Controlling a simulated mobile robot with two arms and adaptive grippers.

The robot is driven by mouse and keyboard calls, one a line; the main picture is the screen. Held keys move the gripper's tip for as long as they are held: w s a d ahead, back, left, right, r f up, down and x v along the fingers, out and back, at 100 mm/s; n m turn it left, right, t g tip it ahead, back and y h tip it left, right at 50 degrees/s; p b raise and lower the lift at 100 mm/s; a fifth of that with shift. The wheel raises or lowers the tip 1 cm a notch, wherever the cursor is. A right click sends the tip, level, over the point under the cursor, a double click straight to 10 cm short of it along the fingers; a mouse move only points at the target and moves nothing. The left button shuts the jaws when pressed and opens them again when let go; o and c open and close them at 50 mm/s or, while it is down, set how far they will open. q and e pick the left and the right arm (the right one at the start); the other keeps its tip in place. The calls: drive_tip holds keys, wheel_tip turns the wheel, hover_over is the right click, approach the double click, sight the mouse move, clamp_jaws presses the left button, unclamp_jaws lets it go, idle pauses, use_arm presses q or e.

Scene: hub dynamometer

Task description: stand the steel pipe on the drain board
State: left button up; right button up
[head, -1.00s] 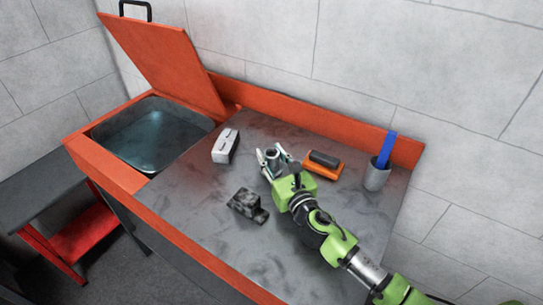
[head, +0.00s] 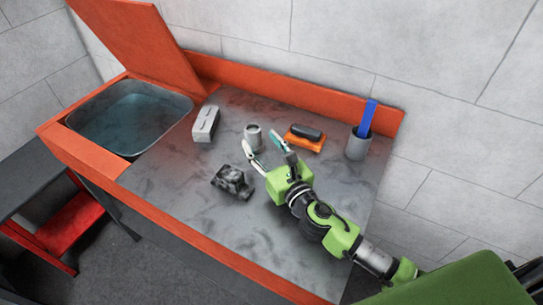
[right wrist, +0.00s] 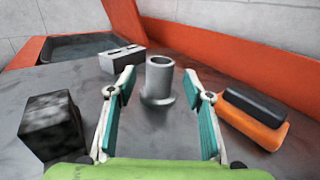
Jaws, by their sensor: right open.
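The steel pipe (head: 253,137) is a short grey hollow cylinder. It stands upright on the grey, stained drain board (head: 170,175), its open end up. In the right wrist view the pipe (right wrist: 160,82) shows centrally between my right gripper's fingers, with a visible gap on both sides. My right gripper (head: 263,145) is open and empty, its fingertips close to the pipe on the near side. In the right wrist view the gripper (right wrist: 159,72) has its teal pads spread apart. My left gripper is not in view.
A white-grey box (head: 206,123) stands left of the pipe, near the water basin (head: 130,115). A dark mottled block (head: 232,182) lies nearer me. An orange-and-black brush-like item (head: 304,138) and a grey cup (head: 358,147) with a blue tool stand right. An orange backsplash (head: 300,92) runs behind.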

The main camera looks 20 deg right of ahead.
drive_tip(key=s, duration=0.3)
drive_tip(key=s+d, duration=0.1)
drive_tip(key=s, duration=0.2)
drive_tip(key=shift+d+b, duration=0.1)
drive_tip(key=shift+b, duration=0.3)
